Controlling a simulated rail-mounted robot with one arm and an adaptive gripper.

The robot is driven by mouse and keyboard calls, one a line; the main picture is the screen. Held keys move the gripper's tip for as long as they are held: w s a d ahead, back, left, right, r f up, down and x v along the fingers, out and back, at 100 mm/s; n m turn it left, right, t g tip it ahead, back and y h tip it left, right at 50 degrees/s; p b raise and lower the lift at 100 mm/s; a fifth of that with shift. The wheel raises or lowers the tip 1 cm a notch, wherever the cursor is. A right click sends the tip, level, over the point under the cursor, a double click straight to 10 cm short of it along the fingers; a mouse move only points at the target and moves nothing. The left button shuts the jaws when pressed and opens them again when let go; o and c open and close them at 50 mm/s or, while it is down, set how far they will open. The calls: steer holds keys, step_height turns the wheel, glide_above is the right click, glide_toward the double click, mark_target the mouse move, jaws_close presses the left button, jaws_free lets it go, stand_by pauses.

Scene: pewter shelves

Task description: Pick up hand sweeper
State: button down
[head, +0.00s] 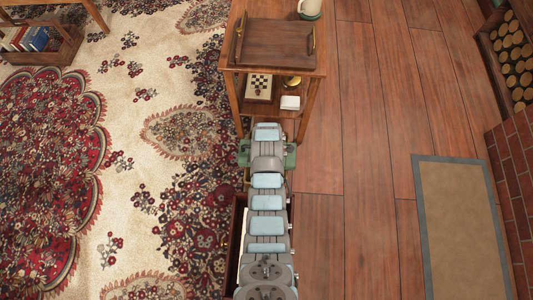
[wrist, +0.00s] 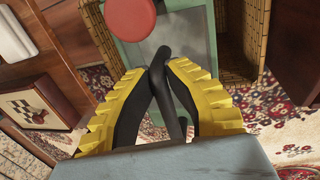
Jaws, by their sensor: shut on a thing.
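In the wrist view, my gripper (wrist: 160,72) has two yellow ribbed fingers with black pads, closed together at the tips on a black curved handle. I take this handle as part of the hand sweeper (wrist: 176,115). Its lower end runs back between the fingers towards my palm. Behind the fingertips are a pale green surface and a round red part; I cannot tell whether they belong to the sweeper. In the head view, my arm hides the fingers and the sweeper.
A wooden shelf table (head: 312,75) stands just past my arm, with a brown tray (head: 275,58) on top and a chessboard (head: 258,87) below. A woven tan basket (wrist: 252,30) is close beyond the fingers. Bare wood floor (head: 370,110) lies to the right, patterned carpet (head: 110,115) to the left.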

steer(key=shift+r, duration=0.45)
step_height(320, 180, up, 3)
steer(key=shift+s+r+p, duration=0.1)
steer(key=shift+s+p, duration=0.05)
steer(key=shift+p, duration=0.7)
steer(key=s+r+p, duration=0.5)
steer(key=s+r, duration=0.4)
steer(key=s, duration=0.4)
steer(key=shift+s+a, duration=0.15)
steer(key=shift+s, duration=0.15)
